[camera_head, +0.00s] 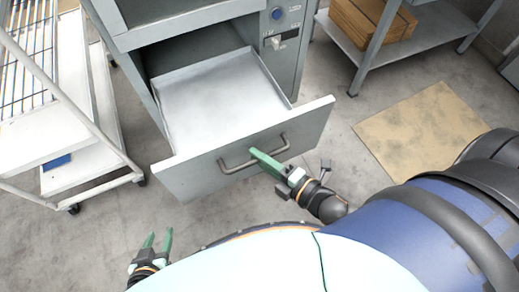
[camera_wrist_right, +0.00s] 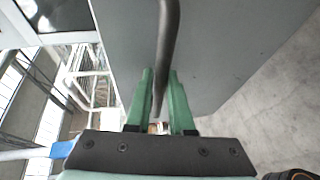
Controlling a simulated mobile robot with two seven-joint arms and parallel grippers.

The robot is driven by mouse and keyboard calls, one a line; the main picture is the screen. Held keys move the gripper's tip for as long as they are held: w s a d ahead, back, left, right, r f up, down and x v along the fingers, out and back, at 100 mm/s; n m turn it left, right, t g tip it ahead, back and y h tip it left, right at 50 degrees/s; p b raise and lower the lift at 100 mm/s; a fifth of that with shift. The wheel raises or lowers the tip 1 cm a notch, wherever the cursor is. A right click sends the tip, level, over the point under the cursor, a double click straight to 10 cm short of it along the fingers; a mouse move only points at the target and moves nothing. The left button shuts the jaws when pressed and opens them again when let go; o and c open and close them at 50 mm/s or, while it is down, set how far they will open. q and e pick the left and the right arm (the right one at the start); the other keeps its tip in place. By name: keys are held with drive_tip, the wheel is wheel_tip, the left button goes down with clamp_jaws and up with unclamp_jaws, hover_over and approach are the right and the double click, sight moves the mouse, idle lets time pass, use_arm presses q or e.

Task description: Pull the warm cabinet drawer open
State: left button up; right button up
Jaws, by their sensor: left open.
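The warm cabinet (camera_head: 205,22) is grey, and its lower drawer (camera_head: 222,100) stands pulled out, with an empty light metal inside. The drawer front (camera_head: 180,178) faces me and carries a grey bar handle (camera_head: 236,166). My right gripper (camera_head: 258,157) is at the right part of this handle. In the right wrist view, the handle bar (camera_wrist_right: 168,40) runs between the green fingers of the right gripper (camera_wrist_right: 160,80), which are closed around it. My left gripper (camera_head: 158,242) is open and empty, low at the left, away from the cabinet.
A white wire-rack cart (camera_head: 108,158) on casters stands left of the drawer. A shelf table (camera_head: 358,58) with a wooden crate (camera_head: 372,22) stands at the back right. A tan mat (camera_head: 412,132) lies on the concrete floor, which is clear between the cabinet and the mat.

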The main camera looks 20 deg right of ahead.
drive_tip(key=o, duration=0.4)
drive_tip(key=v, duration=1.2)
drive_tip(key=shift+s+d+r, duration=0.1)
drive_tip(key=shift+s, duration=0.1)
idle(0.4)
drive_tip(key=w+f+m+g+h+p, duration=0.1)
drive_tip(key=w+f+m+g, duration=0.1)
drive_tip(key=m, duration=0.4)
drive_tip(key=w+a+f+m+g+h+p, duration=0.1)
drive_tip(key=w+f+m, duration=0.1)
drive_tip(key=f+m, duration=0.2)
drive_tip(key=w+a+f+m+g+h+p, duration=0.1)
drive_tip(key=w+f+m+g+p, duration=0.1)
drive_tip(key=m, duration=0.7)
drive_tip(key=shift+w+f+m+g+h, duration=0.3)
drive_tip(key=shift+f+m+h, duration=0.1)
drive_tip(key=shift+f, duration=0.2)
